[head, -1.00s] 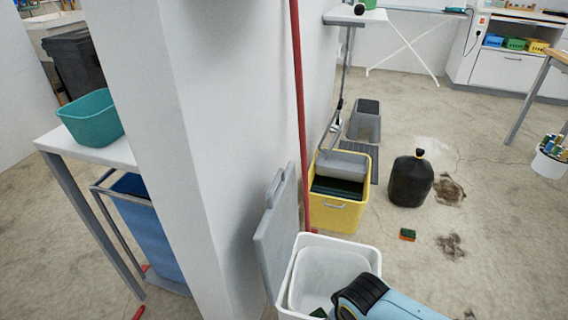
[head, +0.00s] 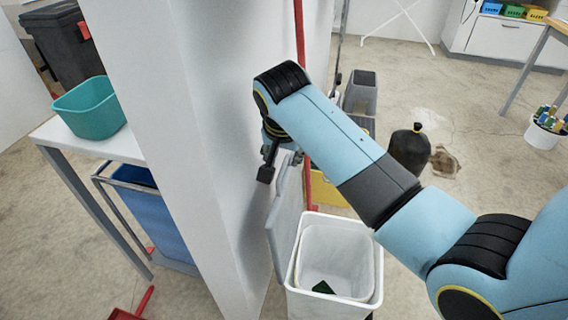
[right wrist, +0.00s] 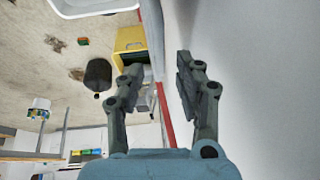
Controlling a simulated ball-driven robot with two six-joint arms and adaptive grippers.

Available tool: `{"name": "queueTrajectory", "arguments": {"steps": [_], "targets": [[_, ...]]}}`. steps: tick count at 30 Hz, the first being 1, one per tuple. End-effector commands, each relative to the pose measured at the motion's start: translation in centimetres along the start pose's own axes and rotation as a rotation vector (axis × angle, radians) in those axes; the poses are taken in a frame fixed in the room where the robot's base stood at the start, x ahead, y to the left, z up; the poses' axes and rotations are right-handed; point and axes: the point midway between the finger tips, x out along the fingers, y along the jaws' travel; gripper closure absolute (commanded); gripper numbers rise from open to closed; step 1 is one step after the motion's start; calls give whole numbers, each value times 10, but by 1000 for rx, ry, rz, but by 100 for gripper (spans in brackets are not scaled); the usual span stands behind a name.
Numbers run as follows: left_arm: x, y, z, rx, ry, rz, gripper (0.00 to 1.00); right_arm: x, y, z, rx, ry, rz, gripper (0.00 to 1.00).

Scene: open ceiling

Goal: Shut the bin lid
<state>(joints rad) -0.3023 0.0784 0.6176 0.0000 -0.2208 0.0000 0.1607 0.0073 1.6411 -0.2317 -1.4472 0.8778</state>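The white bin (head: 375,290) stands open on the floor at the bottom of the head view. A small dark green item (head: 323,287) lies inside it. Its grey lid (head: 285,225) stands upright at the bin's left side, close to the white wall. My left gripper is not in view.
A white wall (head: 215,150) is close on the left of the lid. A red pole (head: 300,30), a yellow bucket (head: 328,190) and a black bag (head: 410,150) are behind the bin. A teal tub (head: 90,110) sits on a table at left.

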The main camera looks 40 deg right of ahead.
Motion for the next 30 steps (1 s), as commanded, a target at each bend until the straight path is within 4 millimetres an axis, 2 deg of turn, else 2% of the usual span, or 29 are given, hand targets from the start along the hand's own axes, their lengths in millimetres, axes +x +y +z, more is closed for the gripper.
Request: {"name": "queueTrajectory", "arguments": {"steps": [1,6,16,24,30], "targets": [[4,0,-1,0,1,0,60,10,0,0,0,0,1,66],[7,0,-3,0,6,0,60,27,0,0,-1,0,1,66],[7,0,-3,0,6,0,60,30,0,0,-1,1,-1,66],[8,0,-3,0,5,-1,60,30,0,0,-1,0,-1,100],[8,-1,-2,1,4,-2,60,30,0,0,-1,0,-1,100]]}}
